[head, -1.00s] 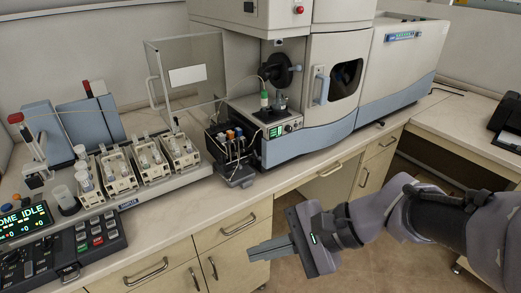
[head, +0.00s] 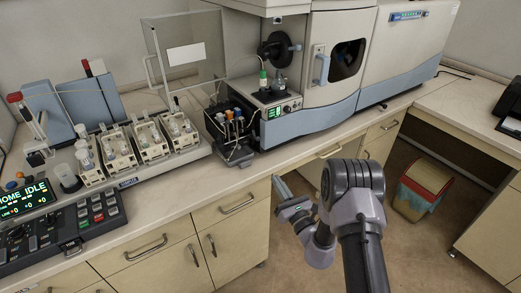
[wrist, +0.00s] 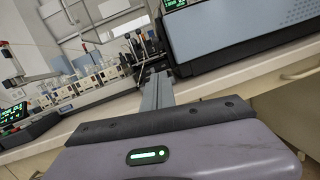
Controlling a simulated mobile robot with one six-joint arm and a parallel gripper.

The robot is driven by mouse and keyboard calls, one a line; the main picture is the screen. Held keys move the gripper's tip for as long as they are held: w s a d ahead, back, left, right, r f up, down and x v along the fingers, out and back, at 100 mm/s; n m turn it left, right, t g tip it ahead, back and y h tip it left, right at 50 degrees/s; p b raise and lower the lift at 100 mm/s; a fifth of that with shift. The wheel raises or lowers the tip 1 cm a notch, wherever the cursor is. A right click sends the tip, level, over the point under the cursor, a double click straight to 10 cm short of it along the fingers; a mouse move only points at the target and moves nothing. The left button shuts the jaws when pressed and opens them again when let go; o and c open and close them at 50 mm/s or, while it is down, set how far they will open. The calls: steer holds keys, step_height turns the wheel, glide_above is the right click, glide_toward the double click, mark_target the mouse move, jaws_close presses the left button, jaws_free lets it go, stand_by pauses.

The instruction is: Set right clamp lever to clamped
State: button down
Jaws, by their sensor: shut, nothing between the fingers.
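A small dark unit (head: 234,128) with orange and blue caps and thin tubes stands on the bench, left of the spectrometer (head: 320,95). It also shows in the wrist view (wrist: 146,47), beyond the fingertips. The clamp levers are too small to tell apart, and I cannot tell the right lever's position. My gripper (head: 281,186) is shut and empty. In the head view it is in front of the bench's front edge, right of and below the dark unit. In the wrist view the shut fingers (wrist: 157,90) point towards that unit.
A rack of several white sample holders (head: 150,140) and a control panel (head: 65,228) lie to the left on the bench. Drawers and cupboards (head: 230,205) form the bench front. A bin (head: 424,187) stands on the floor at right. The floor around my arm looks clear.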

steer(key=shift+w, duration=0.1)
steer(key=r+b+x, duration=0.2)
steer(key=r+x, duration=0.1)
steer(key=x, duration=0.9)
steer(key=shift+w, duration=0.1)
